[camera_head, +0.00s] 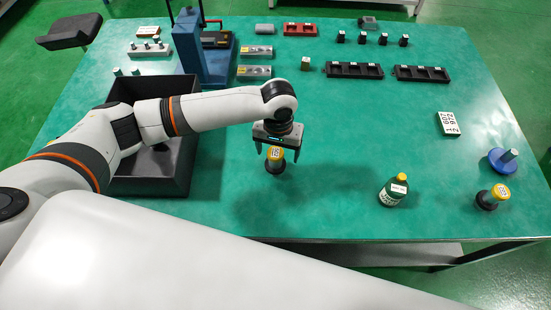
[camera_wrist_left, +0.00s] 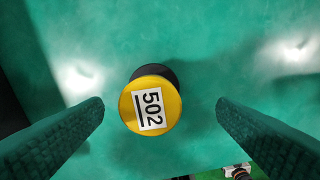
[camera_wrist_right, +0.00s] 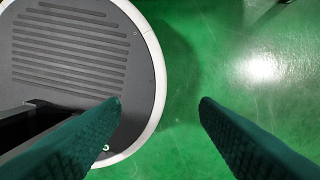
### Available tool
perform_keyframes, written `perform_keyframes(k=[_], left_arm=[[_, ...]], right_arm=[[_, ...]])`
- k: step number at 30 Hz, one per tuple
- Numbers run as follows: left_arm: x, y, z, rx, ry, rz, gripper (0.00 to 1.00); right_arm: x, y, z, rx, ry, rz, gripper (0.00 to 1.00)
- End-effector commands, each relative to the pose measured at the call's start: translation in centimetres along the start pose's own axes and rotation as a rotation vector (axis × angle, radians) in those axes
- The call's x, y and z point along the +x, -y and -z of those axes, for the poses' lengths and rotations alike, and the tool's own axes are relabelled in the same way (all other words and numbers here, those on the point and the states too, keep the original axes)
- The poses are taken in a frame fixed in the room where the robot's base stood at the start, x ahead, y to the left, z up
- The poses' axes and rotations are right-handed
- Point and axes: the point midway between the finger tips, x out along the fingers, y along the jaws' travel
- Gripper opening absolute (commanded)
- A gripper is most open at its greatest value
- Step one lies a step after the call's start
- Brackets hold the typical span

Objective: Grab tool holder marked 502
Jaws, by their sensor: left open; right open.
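The tool holder marked 502 (camera_head: 275,157) stands upright on the green table, with a yellow top and a dark base. In the left wrist view, its yellow top with the 502 label (camera_wrist_left: 151,106) lies between the two fingers, with a gap on each side. My left gripper (camera_head: 274,150) is open directly over it, fingers pointing down. It also shows in the left wrist view (camera_wrist_left: 160,108). My right gripper (camera_wrist_right: 160,100) is open and empty, over the floor beside a round grey and white base.
A black bin (camera_head: 120,185) stands left of the holder. Black racks (camera_head: 354,70) and a blue press (camera_head: 190,45) are farther back.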

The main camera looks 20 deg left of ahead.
Motion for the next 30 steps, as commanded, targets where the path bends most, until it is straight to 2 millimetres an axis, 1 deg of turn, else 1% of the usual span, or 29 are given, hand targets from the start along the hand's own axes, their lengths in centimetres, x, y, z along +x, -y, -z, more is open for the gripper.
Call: perform_keyframes(k=[1, 3, 5, 8, 10, 12, 15, 18, 24, 26, 30], left_arm=[[0.5, 0.0, 0.0, 0.000, -0.001, -0.001, 0.81], [1.0, 0.0, 0.0, 0.000, 0.001, 0.000, 0.81], [1.3, 0.0, 0.0, 0.001, 0.001, 0.000, 0.81], [2.2, -0.4, 0.0, 0.001, 0.000, -0.002, 0.81], [3.3, -0.7, 0.0, 0.001, -0.001, -0.003, 0.81], [4.4, -0.8, 0.1, 0.001, 0.000, -0.002, 0.81], [5.7, -0.8, 0.1, 0.001, 0.000, -0.001, 0.81], [6.3, -0.8, 0.1, 0.002, 0.001, -0.001, 0.81], [6.4, -0.8, 0.0, 0.003, 0.002, 0.000, 0.81], [6.3, -0.8, 0.0, 0.003, 0.002, 0.000, 0.73], [6.3, -0.8, 0.0, 0.003, 0.002, 0.000, 0.50]], right_arm=[[-0.1, 0.0, 0.2, 0.000, -0.003, 0.000, 0.56], [-0.2, 0.0, 0.0, -0.001, 0.000, 0.000, 0.56], [-0.2, 0.2, -0.7, -0.001, 0.010, 0.002, 0.56], [-0.6, 0.6, -2.5, -0.001, 0.037, 0.007, 0.56], [-1.1, 0.7, -3.5, -0.002, 0.054, 0.009, 0.56], [-1.3, 0.8, -3.8, -0.002, 0.058, 0.010, 0.56], [-1.3, 0.8, -3.5, -0.002, 0.054, 0.010, 0.56], [-1.3, 0.8, -3.0, -0.002, 0.045, 0.009, 0.56], [-1.2, 0.6, -1.9, -0.001, 0.030, 0.007, 0.56], [-1.2, 0.6, -1.9, -0.001, 0.029, 0.007, 0.56], [-1.2, 0.6, -1.9, -0.001, 0.029, 0.007, 0.56]])
